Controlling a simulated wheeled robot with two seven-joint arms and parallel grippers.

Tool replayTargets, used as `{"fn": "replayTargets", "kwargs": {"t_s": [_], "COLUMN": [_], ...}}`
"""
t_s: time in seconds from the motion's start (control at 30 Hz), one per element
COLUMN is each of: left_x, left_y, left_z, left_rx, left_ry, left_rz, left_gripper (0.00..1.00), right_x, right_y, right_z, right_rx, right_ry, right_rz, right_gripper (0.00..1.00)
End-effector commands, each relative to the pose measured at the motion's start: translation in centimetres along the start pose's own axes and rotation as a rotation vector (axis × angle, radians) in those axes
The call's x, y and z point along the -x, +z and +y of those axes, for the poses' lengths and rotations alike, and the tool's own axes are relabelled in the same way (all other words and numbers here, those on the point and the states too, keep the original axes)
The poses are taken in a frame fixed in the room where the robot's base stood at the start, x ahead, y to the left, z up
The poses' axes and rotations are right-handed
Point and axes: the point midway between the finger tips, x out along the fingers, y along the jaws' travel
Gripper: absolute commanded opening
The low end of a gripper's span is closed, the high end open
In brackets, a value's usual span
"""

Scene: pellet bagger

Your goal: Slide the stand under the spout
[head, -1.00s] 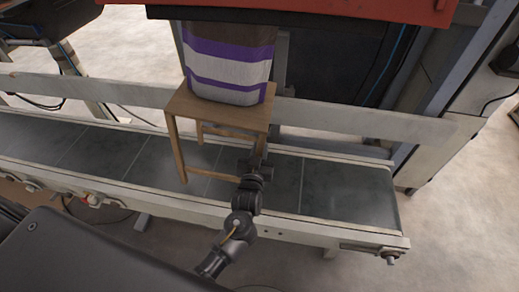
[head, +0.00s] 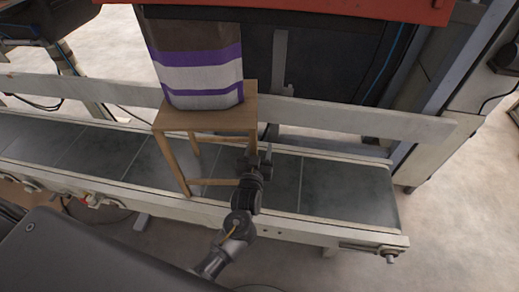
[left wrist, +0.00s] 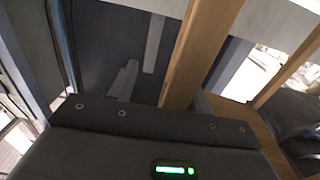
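The wooden stand (head: 235,118) stands on the conveyor with a bag (head: 200,72) on top. The bag is brown, white and purple, and its upper end passes behind the red housing. No spout can be made out. My left gripper (head: 257,157) is low at the stand's near right leg, with its fingers apart. In the left wrist view the wooden leg (left wrist: 192,55) rises between the fingers. A gap shows between the leg and the left finger (left wrist: 123,82); the right finger is mostly hidden. My right gripper is not in view.
The conveyor belt (head: 345,190) is bare to the right of the stand and to its left. A pale guard rail (head: 350,118) runs behind it. The red machine housing (head: 350,8) hangs over the back. Grey machine posts stand at the right.

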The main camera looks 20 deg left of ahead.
Motion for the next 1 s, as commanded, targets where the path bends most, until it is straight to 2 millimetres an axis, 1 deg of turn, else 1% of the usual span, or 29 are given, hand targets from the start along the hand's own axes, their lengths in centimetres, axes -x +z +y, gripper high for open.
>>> {"fn": "replayTargets", "kwargs": {"t_s": [0.07, 0.17, 0.43, 0.6, 0.7, 0.8, 1.0], "left_x": [0.3, 1.3, 6.5, 9.1, 10.1, 10.6, 10.8], "left_y": [0.0, 0.1, 0.2, 0.1, 0.1, 0.0, 0.0], "left_z": [0.1, 0.1, 0.1, 0.0, 0.0, 0.0, 0.0], "left_rx": [0.0, 0.001, 0.002, 0.001, 0.002, 0.002, 0.001], "left_ry": [0.001, 0.002, 0.002, 0.001, 0.001, 0.001, 0.001], "left_rz": [0.0, -0.002, -0.003, -0.001, -0.001, -0.001, 0.0], "left_gripper": [0.48, 0.48, 0.48, 0.48, 0.48, 0.48, 0.48], "right_x": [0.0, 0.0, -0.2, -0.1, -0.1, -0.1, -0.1], "right_y": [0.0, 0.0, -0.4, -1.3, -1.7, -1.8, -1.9], "right_z": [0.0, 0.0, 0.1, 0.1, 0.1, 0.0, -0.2], "right_rx": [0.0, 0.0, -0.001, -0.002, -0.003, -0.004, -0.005], "right_ry": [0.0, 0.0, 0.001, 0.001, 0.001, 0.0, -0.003], "right_rz": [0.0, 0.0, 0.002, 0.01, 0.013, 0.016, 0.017], "right_gripper": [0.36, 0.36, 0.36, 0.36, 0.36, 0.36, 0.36]}}
